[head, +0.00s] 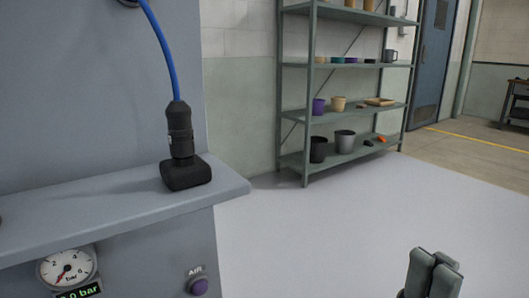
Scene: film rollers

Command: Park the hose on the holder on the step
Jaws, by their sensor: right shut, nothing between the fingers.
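The hose (161,45) is blue and comes down from the upper left to a black connector (179,128). The connector stands upright on the black holder (186,173), and appears seated in it. The holder sits near the right end of the grey step (110,203). My right gripper (436,258) shows at the bottom right, shut and empty, well apart from the hose and holder. My left gripper is not in view.
A metal shelf (345,110) with cups and pots stands behind. The floor (330,220) between is clear.

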